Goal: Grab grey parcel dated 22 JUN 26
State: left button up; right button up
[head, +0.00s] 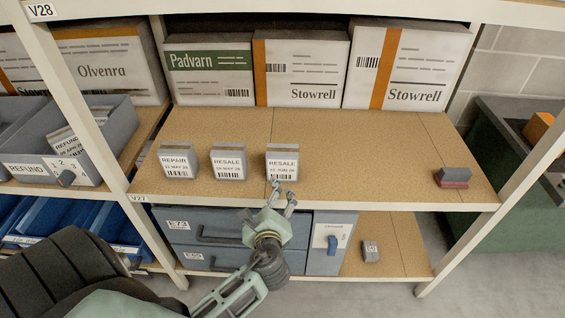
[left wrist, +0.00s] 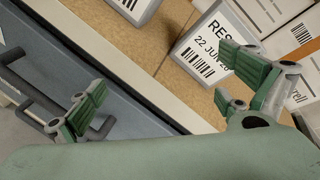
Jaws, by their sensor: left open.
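The grey parcel labelled RESALE, 22 JUN 26 (head: 282,160) stands on the middle shelf near its front edge, the rightmost of three similar parcels. In the left wrist view the same parcel (left wrist: 203,58) shows its white label with the date and a barcode, partly hidden by a finger. My left gripper (head: 283,194) is open and empty, just in front of and below this parcel at the shelf edge. In the left wrist view its green fingers (left wrist: 165,85) are spread wide, with the shelf edge between them. My right gripper is not in view.
Parcels marked RESALE 19 MAY 26 (head: 229,162) and REPAIR (head: 178,160) stand to the left. Large Stowrell (head: 300,70) and Padvarn (head: 210,75) boxes line the back. A small grey and red item (head: 453,178) lies at right. The shelf between is clear. Blue-grey drawers (head: 215,230) sit below.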

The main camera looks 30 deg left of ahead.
aim_at(282, 164)
pick_arm(q)
jog(key=w+r+m+t, duration=0.1)
jog(key=w+m, duration=0.1)
jog(key=m, duration=0.1)
jog(key=w+d+r+m+t, duration=0.1)
jog(key=w+r+m, duration=0.1)
jog(key=m, duration=0.1)
jog(key=w+r+m+t, duration=0.2)
jog(key=m, duration=0.1)
jog(key=shift+w+d+r+m, duration=0.15)
jog(key=shift+w+d+m, duration=0.15)
jog(key=shift+m, duration=0.1)
jog(key=shift+w+r+m, duration=0.2)
jog(key=shift+w+m, duration=0.1)
jog(key=shift+w, duration=0.05)
jog(key=shift+t, duration=0.3)
jog(key=x, duration=0.3)
jog(key=p+x, duration=0.1)
jog(key=x, duration=0.3)
jog(key=shift+a+f, duration=0.1)
jog(key=shift+a, duration=0.35)
jog(key=c, duration=1.5)
